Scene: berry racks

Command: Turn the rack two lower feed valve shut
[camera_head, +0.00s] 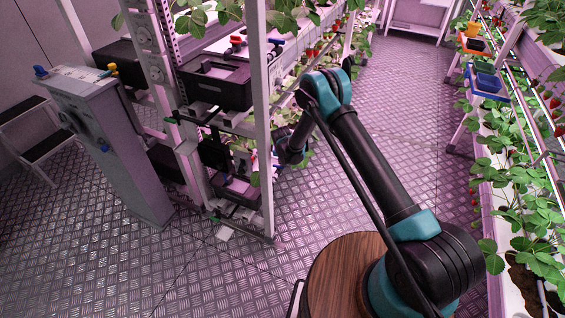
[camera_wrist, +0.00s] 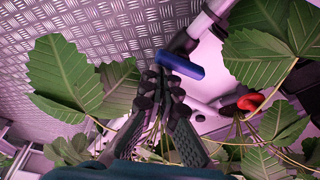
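A blue valve handle (camera_wrist: 180,66) is at the upper middle of the wrist view, beside a dark fitting on a pale pipe. My gripper (camera_wrist: 162,78) points up at it, its fingertips close together just below the handle's left end. I see nothing held between them. Whether the tips touch the handle I cannot tell. In the head view my gripper is hidden behind the rack post and plants, beyond my wrist. The lower valve cannot be made out there. The upper level of that rack shows a red handle (camera_head: 236,40) and a blue handle (camera_head: 276,41).
Leaves (camera_wrist: 65,75) and thin stems crowd around my fingers. A red object (camera_wrist: 250,101), berry or handle, is to the right. A black crate (camera_head: 213,84) sits in the rack, and a grey cabinet (camera_head: 107,140) stands left of it. The aisle floor (camera_head: 400,100) is clear.

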